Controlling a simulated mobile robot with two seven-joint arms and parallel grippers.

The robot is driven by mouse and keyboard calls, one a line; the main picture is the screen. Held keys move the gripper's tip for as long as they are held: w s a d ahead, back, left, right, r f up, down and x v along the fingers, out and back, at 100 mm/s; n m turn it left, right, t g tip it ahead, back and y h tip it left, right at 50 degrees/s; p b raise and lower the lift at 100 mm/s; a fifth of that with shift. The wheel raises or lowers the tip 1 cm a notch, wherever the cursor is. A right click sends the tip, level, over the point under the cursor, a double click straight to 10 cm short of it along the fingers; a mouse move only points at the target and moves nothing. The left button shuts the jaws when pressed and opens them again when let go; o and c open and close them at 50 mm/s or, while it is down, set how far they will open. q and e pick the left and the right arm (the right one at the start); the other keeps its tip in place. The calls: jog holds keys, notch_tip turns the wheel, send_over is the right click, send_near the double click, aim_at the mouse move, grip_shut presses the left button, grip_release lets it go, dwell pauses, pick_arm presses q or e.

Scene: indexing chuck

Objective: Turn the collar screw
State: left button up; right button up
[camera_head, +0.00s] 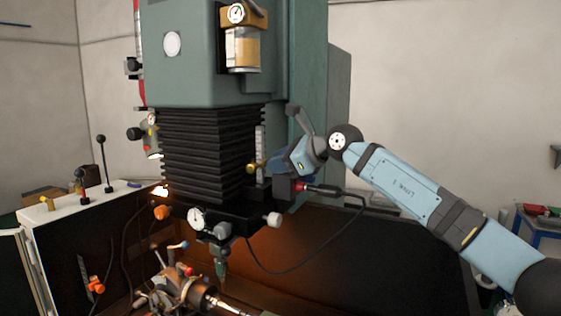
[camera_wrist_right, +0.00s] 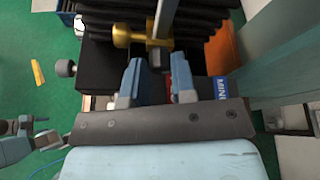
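A brass screw with a round knob (camera_head: 252,168), which I take to be the collar screw, sits beside the upright scale on the front of the machine's black bellows. In the right wrist view the brass screw (camera_wrist_right: 125,37) lies just beyond the fingertips, crossing a grey upright rod. My right gripper (camera_head: 276,167) is close to the right of the screw in the head view. In the right wrist view its blue fingers (camera_wrist_right: 158,72) are apart, with nothing clearly held between them. The fingers look apart from the screw.
The machine's green column (camera_head: 312,60) stands behind my right arm. Below are a black head block with a dial gauge (camera_head: 197,218), a pale knob (camera_head: 273,220) and a red-ended plug with a cable (camera_head: 320,189). A chuck (camera_head: 180,290) sits below in the enclosure.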

grip_shut()
jog(key=shift+w+m+g, duration=0.15)
jog(key=shift+m+g, duration=0.35)
jog(key=shift+m, duration=0.4)
jog(key=shift+d+r+m+g+y, duration=0.1)
jog(key=shift+m+g+y, duration=0.5)
jog(key=shift+m, duration=0.4)
jog(key=o, duration=0.5)
grip_release()
